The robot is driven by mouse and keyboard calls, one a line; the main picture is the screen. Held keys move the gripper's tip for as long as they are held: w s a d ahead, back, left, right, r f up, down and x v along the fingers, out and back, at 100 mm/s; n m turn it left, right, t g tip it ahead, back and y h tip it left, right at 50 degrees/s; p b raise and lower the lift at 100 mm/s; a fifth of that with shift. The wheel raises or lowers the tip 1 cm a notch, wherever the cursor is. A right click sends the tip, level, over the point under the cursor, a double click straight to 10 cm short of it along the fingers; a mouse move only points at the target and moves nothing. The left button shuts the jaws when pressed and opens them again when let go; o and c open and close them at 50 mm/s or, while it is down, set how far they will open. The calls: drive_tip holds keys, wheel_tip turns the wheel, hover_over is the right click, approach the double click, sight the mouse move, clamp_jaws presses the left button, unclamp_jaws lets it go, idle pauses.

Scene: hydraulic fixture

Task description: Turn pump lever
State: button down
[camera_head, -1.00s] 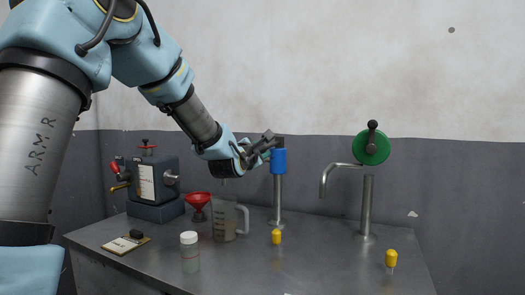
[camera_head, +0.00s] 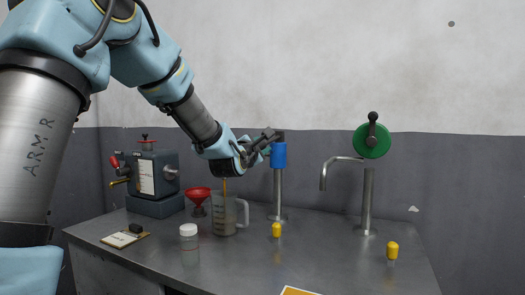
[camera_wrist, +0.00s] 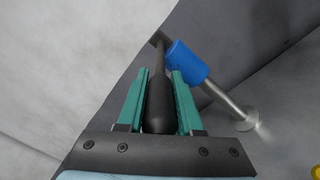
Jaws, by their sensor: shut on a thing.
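The pump (camera_head: 279,157) is a blue cylinder on a steel post at the back of the table. Its dark lever (camera_wrist: 157,95) runs from the blue head towards me, and its rounded end sits between the teal fingers in the wrist view. My gripper (camera_head: 264,142) is shut on this lever beside the pump's top. The fingers also show in the wrist view (camera_wrist: 159,97), and the blue head (camera_wrist: 187,63) is just beyond them.
A dark machine (camera_head: 152,172) is at the back left. The front middle table is mostly clear.

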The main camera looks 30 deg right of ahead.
drive_tip(key=shift+f+h+b, duration=0.3)
drive_tip(key=shift+f+b, duration=0.25)
drive_tip(key=shift+b, duration=0.5)
drive_tip(key=shift+r, duration=0.1)
drive_tip(key=c, duration=0.6)
unclamp_jaws()
drive_tip(key=b+v, duration=0.1)
drive_tip(key=v, duration=0.9)
drive_tip(key=shift+s+a+b, duration=0.2)
drive_tip(key=shift+s+b, duration=0.05)
drive_tip(key=shift+b, duration=0.1)
